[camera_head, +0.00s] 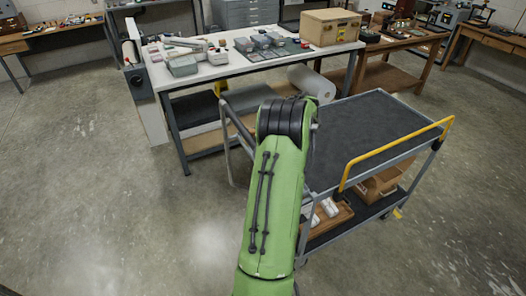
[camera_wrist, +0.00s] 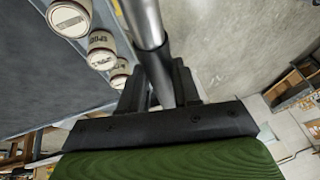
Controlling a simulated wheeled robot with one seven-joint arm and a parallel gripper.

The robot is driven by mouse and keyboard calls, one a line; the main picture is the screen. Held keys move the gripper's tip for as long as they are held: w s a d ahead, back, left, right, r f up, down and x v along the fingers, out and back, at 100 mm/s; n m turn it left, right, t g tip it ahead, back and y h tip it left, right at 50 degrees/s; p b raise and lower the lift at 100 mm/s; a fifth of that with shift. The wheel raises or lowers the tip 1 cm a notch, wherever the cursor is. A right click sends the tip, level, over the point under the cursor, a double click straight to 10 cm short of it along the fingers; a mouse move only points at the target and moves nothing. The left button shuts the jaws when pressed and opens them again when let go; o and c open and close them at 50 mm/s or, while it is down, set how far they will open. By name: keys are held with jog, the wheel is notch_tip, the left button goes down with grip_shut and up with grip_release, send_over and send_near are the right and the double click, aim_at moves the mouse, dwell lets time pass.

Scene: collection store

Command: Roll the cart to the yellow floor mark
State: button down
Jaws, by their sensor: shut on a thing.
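The cart (camera_head: 365,130) has a dark grey top, a lower shelf and a yellow bar (camera_head: 400,150) across its right end. A grey tube handle (camera_head: 230,150) stands at its left end, partly behind my green arm. My gripper is hidden behind the arm in the head view. In the wrist view my gripper (camera_wrist: 158,92) is shut around a grey metal tube (camera_wrist: 148,35), which looks like the cart's handle. A small yellow patch (camera_head: 398,213) shows by the cart's right front leg; I cannot tell whether it is a floor mark or part of the cart.
A white-topped workbench (camera_head: 225,67) with boxes and tools stands close behind the cart. Wooden tables (camera_head: 395,42) stand at the back right. A cardboard box (camera_head: 382,182) sits on the lower shelf. Labelled cans (camera_wrist: 70,18) line a dark surface. Concrete floor is open at left and front right.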

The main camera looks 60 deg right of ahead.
jog(key=c, duration=0.8)
grip_release()
jog(key=shift+d, duration=0.1)
jog(key=p+v, duration=0.2)
jog(key=v, duration=1.3)
jog(key=shift+r, duration=0.4)
jog(key=shift+s, duration=0.15)
